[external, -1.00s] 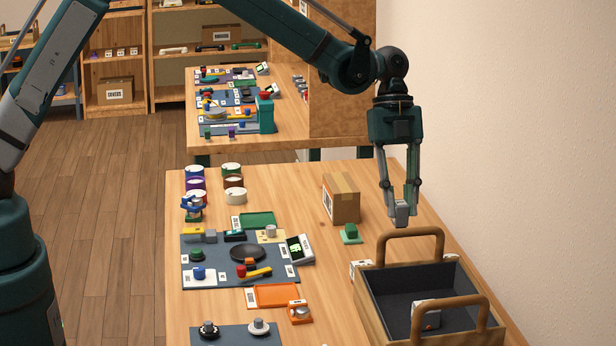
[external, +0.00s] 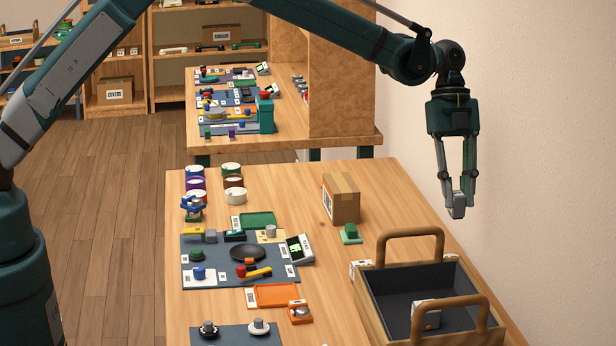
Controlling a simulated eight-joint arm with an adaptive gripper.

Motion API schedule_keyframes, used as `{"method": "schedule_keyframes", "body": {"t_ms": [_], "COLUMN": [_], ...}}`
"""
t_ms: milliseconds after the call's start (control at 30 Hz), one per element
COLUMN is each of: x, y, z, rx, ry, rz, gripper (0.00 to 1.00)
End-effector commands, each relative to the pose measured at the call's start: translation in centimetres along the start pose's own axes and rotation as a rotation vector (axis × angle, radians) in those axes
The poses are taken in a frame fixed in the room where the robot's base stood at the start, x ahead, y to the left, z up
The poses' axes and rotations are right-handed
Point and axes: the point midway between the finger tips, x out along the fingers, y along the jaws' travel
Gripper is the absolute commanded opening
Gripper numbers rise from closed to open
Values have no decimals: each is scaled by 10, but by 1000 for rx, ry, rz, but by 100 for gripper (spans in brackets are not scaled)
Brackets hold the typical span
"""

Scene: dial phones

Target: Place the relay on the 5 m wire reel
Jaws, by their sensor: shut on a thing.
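My gripper (external: 457,200) is at the right, raised above and behind the wooden tote. Several round reels stand in two columns at the table's back left: a purple-sided one (external: 196,184), a brown one (external: 234,181), a green-sided one (external: 231,168) and white ones such as the front right reel (external: 236,196). Their length markings are too small to read, so I cannot tell which is the 5 m wire reel. My gripper is far to their right.
The handled wooden tote (external: 380,315) holds a white box (external: 425,314). A cardboard box (external: 341,199) and a green block (external: 350,233) stand mid-table. A grey mat (external: 220,280) carries a black dish (external: 247,252) and small parts. Bare wood lies between reels and cardboard box.

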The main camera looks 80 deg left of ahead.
Motion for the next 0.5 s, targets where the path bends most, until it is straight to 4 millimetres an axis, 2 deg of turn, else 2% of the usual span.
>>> {"method": "schedule_keyframes", "body": {"t_ms": [267, 500], "x": [6, 34], "y": [0, 0], "z": [3, 14], "rx": [0, 0], "ry": [0, 0], "rz": [0, 0], "gripper": [5, 5]}}
